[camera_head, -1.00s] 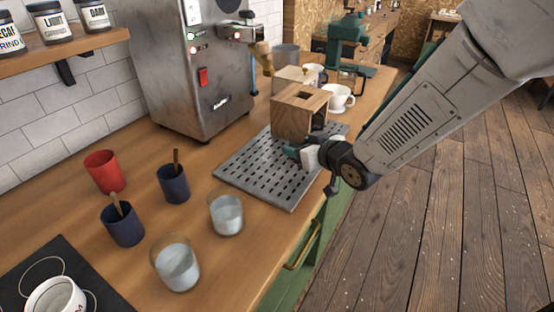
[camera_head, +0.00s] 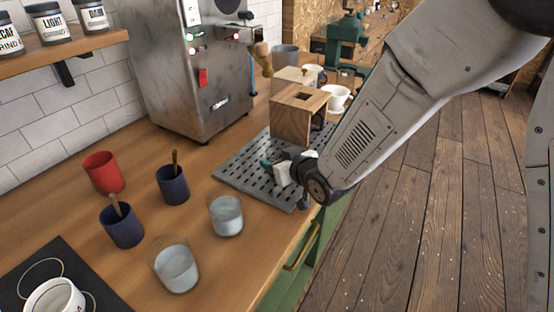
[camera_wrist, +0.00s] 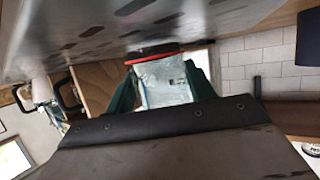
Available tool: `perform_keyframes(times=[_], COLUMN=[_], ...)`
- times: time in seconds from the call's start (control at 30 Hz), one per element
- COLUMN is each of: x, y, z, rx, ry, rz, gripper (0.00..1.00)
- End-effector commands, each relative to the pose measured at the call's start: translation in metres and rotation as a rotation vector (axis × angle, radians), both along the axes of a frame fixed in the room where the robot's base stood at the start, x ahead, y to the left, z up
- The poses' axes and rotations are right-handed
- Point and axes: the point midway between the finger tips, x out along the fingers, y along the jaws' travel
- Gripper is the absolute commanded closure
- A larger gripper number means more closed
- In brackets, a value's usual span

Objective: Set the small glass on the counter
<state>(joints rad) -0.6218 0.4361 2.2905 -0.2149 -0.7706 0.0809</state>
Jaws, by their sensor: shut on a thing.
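My gripper (camera_head: 272,166) is low over the metal drip tray (camera_head: 236,178), beside the wooden box. In the wrist view its green fingers (camera_wrist: 162,76) are shut on a small clear glass (camera_wrist: 166,92), which has a red line across its top edge there. The wooden counter (camera_head: 140,262) stretches to the front left of the tray. Two other glasses stand on it, one near the tray (camera_head: 226,217) and one closer to the front (camera_head: 177,270).
A red cup (camera_head: 103,173) and two dark blue cups (camera_head: 172,187) (camera_head: 121,228) stand on the left. The wooden box (camera_head: 293,122) is behind my gripper, with a white cup (camera_head: 337,99) beyond. A steel machine (camera_head: 190,75) stands at the back. Bare counter lies left of the tray.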

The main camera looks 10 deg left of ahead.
Motion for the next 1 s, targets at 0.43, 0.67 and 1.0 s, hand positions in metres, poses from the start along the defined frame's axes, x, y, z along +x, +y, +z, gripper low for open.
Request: perform_keyframes(times=[0.43,0.67,1.0], x=[0.0,-0.018,-0.064], y=[0.0,-0.018,-0.064], z=[0.0,0.013,0.04], rx=[0.0,0.001,0.002], ry=[0.0,-0.001,-0.001], rz=[0.0,0.0,-0.001], gripper=[0.24,0.24,0.24])
